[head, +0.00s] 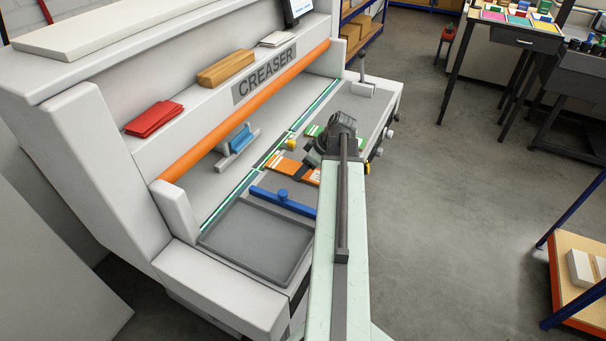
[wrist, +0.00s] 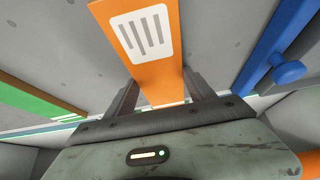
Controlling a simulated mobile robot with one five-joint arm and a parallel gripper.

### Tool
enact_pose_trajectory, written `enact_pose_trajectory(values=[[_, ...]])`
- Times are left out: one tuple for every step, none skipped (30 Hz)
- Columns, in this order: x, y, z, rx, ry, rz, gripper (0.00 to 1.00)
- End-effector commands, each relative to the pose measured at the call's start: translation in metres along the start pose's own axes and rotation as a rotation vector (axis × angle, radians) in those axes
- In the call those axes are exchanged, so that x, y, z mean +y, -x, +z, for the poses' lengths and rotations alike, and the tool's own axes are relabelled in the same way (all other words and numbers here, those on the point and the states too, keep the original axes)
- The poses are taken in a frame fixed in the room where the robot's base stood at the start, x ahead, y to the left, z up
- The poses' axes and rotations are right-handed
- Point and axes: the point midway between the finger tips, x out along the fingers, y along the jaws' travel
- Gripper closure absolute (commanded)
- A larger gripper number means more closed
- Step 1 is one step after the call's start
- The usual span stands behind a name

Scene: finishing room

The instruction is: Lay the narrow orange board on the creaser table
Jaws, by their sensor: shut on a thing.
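The narrow orange board (wrist: 140,62) has a white label with dark bars. It lies between the two fingers of my gripper (wrist: 162,88), which is shut on it. In the head view the orange board (head: 286,166) shows at my gripper (head: 304,167), over the grey creaser table (head: 345,118). My gripper and arm hide part of it. I cannot tell whether the board touches the table or is held just above it. A green board (head: 313,130) lies farther back on the table, and green also shows at the left in the wrist view (wrist: 35,102).
A blue bar with a knob (head: 284,198) lies nearer than the orange board, beside a grey tray (head: 258,240). A blue-and-grey piece (head: 238,139) stands on the bed behind. The orange roller (head: 245,108) runs along the machine above. Open floor lies to the right.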

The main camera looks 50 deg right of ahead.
Motion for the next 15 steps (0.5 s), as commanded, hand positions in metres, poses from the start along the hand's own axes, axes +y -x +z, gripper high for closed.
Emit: enact_pose_trajectory(values=[[0.0, 0.0014, -0.0008, 0.0, 0.0, 0.0, 0.85], [-0.0001, 0.0019, -0.0011, 0.0, 0.0, 0.0, 0.85], [-0.0001, 0.0021, -0.0012, 0.0, 0.0, 0.0, 0.85], [-0.0001, 0.0021, -0.0013, 0.0, 0.0, 0.0, 0.85], [-0.0001, 0.0019, -0.0012, 0.0, 0.0, 0.0, 0.85], [-0.0001, 0.0008, -0.0006, 0.0, 0.001, 0.0, 0.85], [-0.0001, -0.0004, 0.0001, 0.0, 0.001, 0.0, 0.85], [-0.0002, -0.0016, 0.0007, 0.0, 0.001, -0.001, 0.85], [-0.0002, -0.0017, 0.0008, -0.001, 0.001, -0.001, 0.34], [-0.0002, -0.0008, 0.0002, -0.001, 0.001, -0.001, 0.26], [-0.0002, -0.0006, 0.0001, -0.001, 0.001, -0.001, 0.18], [-0.0003, -0.0006, 0.0001, -0.001, 0.001, -0.001, 0.15], [-0.0003, -0.0006, 0.0, -0.001, 0.001, -0.001, 0.15], [-0.0003, -0.0006, 0.0, -0.001, 0.001, -0.001, 0.15], [-0.0003, -0.0006, 0.0, -0.001, 0.001, -0.001, 0.15]])
